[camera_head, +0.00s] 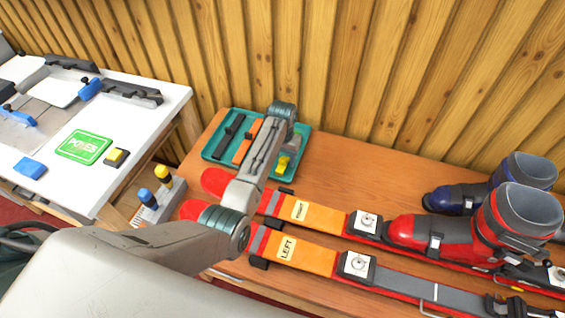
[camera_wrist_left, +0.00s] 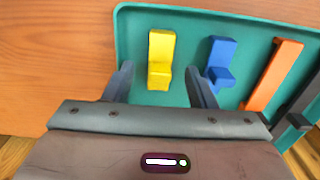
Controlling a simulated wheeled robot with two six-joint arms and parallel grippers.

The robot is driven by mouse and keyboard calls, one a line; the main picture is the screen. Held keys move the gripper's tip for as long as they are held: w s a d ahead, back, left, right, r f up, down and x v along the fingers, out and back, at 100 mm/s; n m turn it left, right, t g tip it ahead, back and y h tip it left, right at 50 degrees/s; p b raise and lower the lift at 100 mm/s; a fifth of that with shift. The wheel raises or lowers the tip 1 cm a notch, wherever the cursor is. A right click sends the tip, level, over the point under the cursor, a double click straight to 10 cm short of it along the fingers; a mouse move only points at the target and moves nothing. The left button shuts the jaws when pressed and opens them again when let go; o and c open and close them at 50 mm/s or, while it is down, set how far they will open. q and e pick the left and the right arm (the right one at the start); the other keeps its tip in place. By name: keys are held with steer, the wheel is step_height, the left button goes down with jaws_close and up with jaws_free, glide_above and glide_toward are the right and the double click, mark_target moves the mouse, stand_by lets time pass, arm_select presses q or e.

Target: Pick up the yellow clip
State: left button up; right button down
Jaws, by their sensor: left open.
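The yellow clip (camera_head: 284,162) lies in the teal tray (camera_head: 304,132) at the back left of the wooden bench. In the left wrist view the yellow clip (camera_wrist_left: 160,58) lies near the tray's left side, lengthwise between my fingers. My left gripper (camera_wrist_left: 160,76) is open, with one finger on each side of the clip and a gap to both. I cannot tell how far the fingertips are above the tray floor. In the head view my left arm hides part of the tray and most of the gripper. My right gripper is not in view.
A blue clip (camera_wrist_left: 220,62) lies just right of the yellow one, close to my right-hand finger in that view. An orange bar (camera_wrist_left: 273,76) and a black bar (camera_head: 230,136) share the tray. Skis with a red boot (camera_head: 415,232) fill the bench front.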

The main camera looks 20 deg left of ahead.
arm_select(q)
steer(key=shift+f, duration=1.15)
steer(key=c, duration=1)
steer(key=shift+c, duration=0.4)
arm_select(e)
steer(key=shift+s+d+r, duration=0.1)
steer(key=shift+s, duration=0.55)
